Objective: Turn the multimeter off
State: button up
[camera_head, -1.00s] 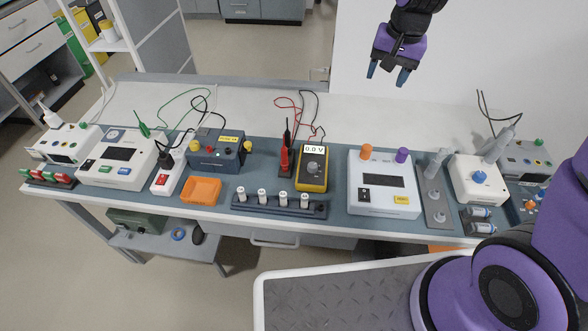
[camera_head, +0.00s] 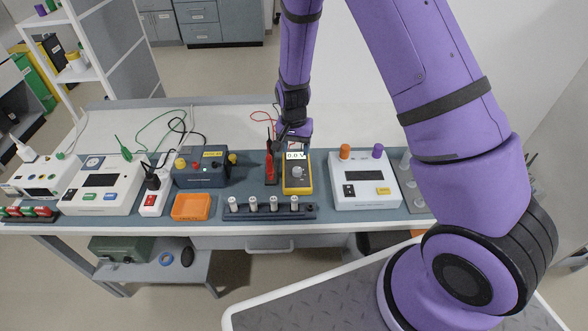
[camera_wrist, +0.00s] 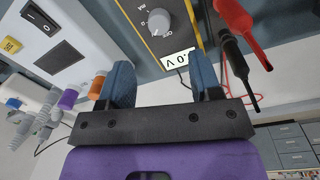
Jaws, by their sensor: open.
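The yellow multimeter (camera_head: 297,182) with a dark face lies on the bench, right of its red and black probes. Its display (camera_head: 296,155) reads 0.0 V in the head view. Its grey round dial (camera_wrist: 158,22) shows in the wrist view, with markings around it; the exact pointer setting is too small to tell. My gripper (camera_wrist: 160,82) is open and empty, its two blue fingertips apart and pointing toward the multimeter. The display lies between the fingertips in the wrist picture, with the dial beyond them. In the head view my gripper is at the multimeter's far end, fingertips mostly hidden.
Red probe (camera_wrist: 242,22) and black probe (camera_wrist: 238,65) stand close beside my gripper. A white box (camera_head: 365,185) with orange and purple posts stands to the right. A rack of white cylinders (camera_head: 270,212) lies in front. A blue power supply (camera_head: 202,167) stands left.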

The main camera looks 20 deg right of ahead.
aim_at(297, 169)
jog(key=f, duration=0.9)
jog(key=shift+s+d, duration=0.15)
jog(key=shift+d, duration=0.05)
jog(key=shift+c, duration=0.4)
jog(key=c, duration=0.9)
jog(key=shift+o, duration=0.2)
jog(key=shift+n, duration=0.3)
jog(key=n, duration=0.9)
jog(key=shift+t, duration=0.3)
jog(key=shift+n, duration=0.3)
